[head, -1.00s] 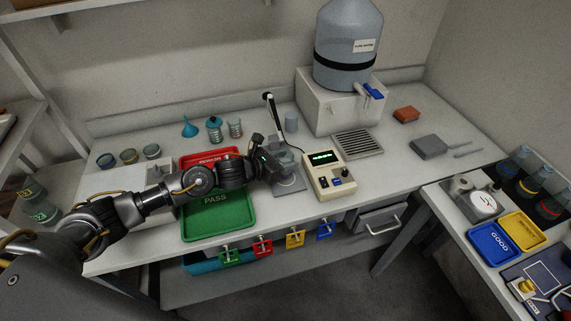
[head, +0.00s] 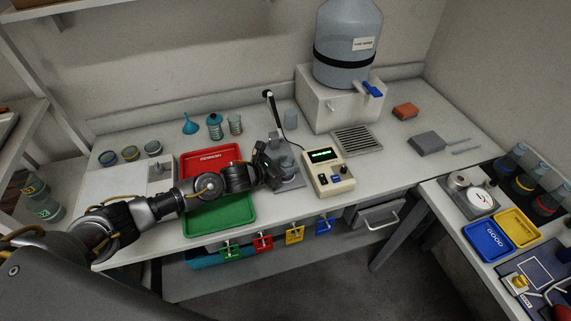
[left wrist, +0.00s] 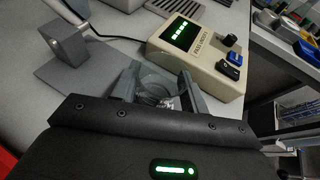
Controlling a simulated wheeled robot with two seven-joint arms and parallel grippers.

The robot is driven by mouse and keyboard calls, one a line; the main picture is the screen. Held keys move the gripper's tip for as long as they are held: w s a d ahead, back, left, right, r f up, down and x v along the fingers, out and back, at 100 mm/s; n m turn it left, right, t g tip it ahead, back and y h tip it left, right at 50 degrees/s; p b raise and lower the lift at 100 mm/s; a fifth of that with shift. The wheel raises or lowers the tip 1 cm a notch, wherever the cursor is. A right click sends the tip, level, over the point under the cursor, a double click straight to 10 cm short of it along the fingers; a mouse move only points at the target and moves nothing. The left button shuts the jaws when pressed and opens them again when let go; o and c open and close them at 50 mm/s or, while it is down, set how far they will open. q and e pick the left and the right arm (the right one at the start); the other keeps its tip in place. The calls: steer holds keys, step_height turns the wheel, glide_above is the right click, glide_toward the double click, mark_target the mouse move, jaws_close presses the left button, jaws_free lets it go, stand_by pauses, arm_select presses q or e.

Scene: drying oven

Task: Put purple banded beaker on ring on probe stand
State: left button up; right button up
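My left gripper (head: 279,168) is at the probe stand (head: 291,184), left of the meter. In the left wrist view, the fingers (left wrist: 163,85) flank a clear glass beaker (left wrist: 158,92) and appear closed on it. No purple band shows on it; the gripper body hides much of it. The stand's grey base (left wrist: 75,72) lies to the left of the beaker in that view. The black probe (head: 270,103) rises behind the gripper. The ring cannot be made out clearly. My right gripper is not in view.
The beige meter (head: 330,178) stands close to the right of the gripper. A red tray (head: 205,160) and a green tray (head: 220,217) lie to the left. A water dispenser (head: 338,102) stands behind.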

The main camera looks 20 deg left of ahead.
arm_select(q)
steer(key=o, duration=0.5)
steer(key=shift+c, duration=0.2)
steer(key=shift+r+p, duration=0.2)
steer(key=shift+p, duration=0.1)
steer(key=shift+s+a, duration=0.2)
steer(key=b+v, duration=0.4)
steer(key=v, duration=0.7)
steer(key=shift+s, duration=0.2)
steer(key=shift+a, duration=0.15)
